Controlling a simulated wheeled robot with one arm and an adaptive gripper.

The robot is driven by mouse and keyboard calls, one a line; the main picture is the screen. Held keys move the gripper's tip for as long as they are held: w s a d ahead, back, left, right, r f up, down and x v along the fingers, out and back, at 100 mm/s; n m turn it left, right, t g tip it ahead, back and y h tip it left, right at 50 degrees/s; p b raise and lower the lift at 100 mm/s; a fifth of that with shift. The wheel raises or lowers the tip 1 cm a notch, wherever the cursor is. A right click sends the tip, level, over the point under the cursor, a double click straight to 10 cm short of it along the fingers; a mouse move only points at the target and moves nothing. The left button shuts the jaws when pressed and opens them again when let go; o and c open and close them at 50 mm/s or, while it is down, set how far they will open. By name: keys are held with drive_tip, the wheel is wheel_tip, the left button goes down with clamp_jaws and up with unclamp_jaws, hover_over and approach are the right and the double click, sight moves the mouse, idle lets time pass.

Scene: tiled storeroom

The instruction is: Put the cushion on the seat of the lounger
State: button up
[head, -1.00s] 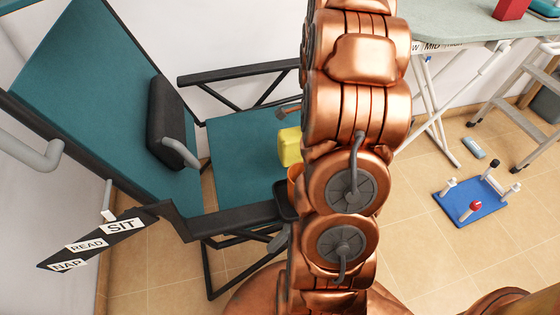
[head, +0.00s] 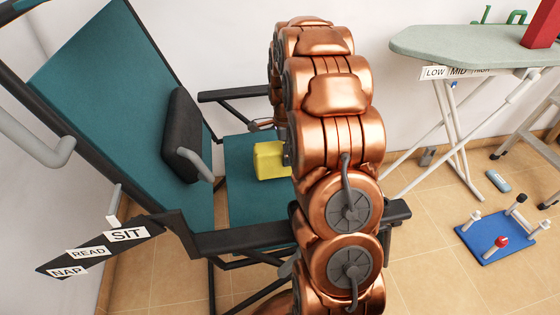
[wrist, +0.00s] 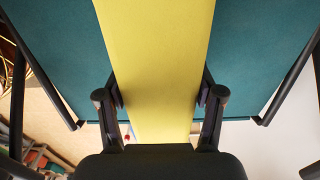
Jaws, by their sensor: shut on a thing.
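The lounger has a teal seat (head: 243,203), a reclined teal backrest (head: 105,85) and dark armrests. A yellow block-shaped cushion (head: 271,160) shows over the seat, left of my copper arm. In the wrist view the yellow cushion (wrist: 155,50) runs between the two dark fingers of my gripper (wrist: 160,97), which is shut on it. Teal fabric shows on both sides of it there. I cannot tell whether the cushion touches the seat. In the head view my arm hides most of the gripper and the right part of the seat.
A dark pad (head: 184,135) rests against the backrest. The near armrest (head: 245,238) and far armrest (head: 235,96) flank the seat. A SIT/READ/NAP plate (head: 98,245) is at lower left. An ironing board (head: 460,45) and a blue pegged board (head: 495,236) are at right.

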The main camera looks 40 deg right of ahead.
drive_tip(key=shift+w+a, duration=0.4)
drive_tip(key=shift+w, duration=0.4)
drive_tip(key=shift+f, duration=0.15)
drive_tip(key=shift+f+b, duration=0.7)
drive_tip(key=shift+f, duration=0.95)
drive_tip(key=shift+f, duration=0.1)
drive_tip(key=o, duration=1.2)
